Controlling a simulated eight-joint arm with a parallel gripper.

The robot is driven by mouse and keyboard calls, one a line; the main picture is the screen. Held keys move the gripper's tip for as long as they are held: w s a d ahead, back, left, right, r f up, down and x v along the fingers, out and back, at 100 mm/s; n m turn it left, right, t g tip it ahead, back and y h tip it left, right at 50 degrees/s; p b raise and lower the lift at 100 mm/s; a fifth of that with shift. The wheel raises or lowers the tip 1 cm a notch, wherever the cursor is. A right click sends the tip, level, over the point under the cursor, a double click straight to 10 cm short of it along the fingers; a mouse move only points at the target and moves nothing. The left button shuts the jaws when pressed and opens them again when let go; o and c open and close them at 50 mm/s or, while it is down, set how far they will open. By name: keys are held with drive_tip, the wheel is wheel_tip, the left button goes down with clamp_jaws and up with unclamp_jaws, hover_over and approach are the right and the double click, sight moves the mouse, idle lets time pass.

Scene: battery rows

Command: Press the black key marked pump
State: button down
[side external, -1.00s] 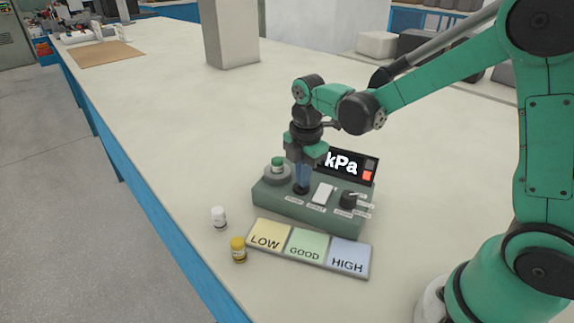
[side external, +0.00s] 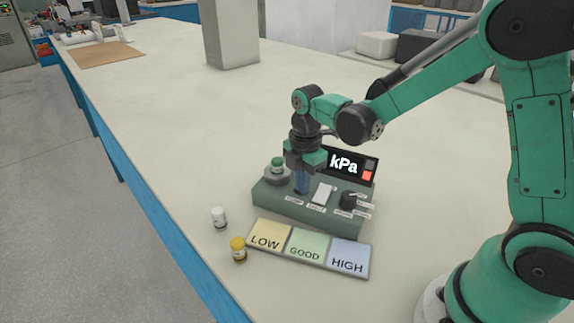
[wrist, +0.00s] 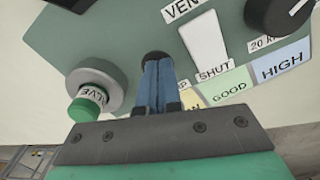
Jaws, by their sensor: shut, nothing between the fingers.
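The black pump key is on the green control box (side external: 335,218), at the left of its front row; its label is too small to read for sure. In the wrist view a dark rounded edge of the key (wrist: 155,54) shows just past my fingertips. My gripper (side external: 301,191) points down with its blue fingers shut and empty. It also shows in the wrist view (wrist: 157,64). The fingertips are at the key and hide most of it. They seem to touch it, but I cannot tell how far it is pressed.
Beside the key are a white switch (side external: 323,193) and a black knob (side external: 348,200). The kPa display (side external: 343,163) is behind. In front lie the LOW, GOOD, HIGH plate (side external: 306,260), a white bottle (side external: 219,217) and a yellow bottle (side external: 238,250).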

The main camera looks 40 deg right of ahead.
wheel_tip(320, 180, up, 14)
drive_tip(key=shift+s, duration=0.2)
idle(2.9)
wheel_tip(320, 180, down, 3)
drive_tip(key=m+t+y, duration=0.1)
drive_tip(key=m+t, duration=0.2)
drive_tip(key=t, duration=0.1)
drive_tip(key=m+t, duration=0.3)
drive_tip(key=t, duration=0.1)
drive_tip(key=shift+s+d+r+m+t+y, duration=0.1)
drive_tip(key=shift+d+r+m+t+y, duration=0.1)
drive_tip(key=shift+m+t+y, duration=0.2)
drive_tip(key=shift+f, duration=4.45)
drive_tip(key=shift+f, duration=0.4)
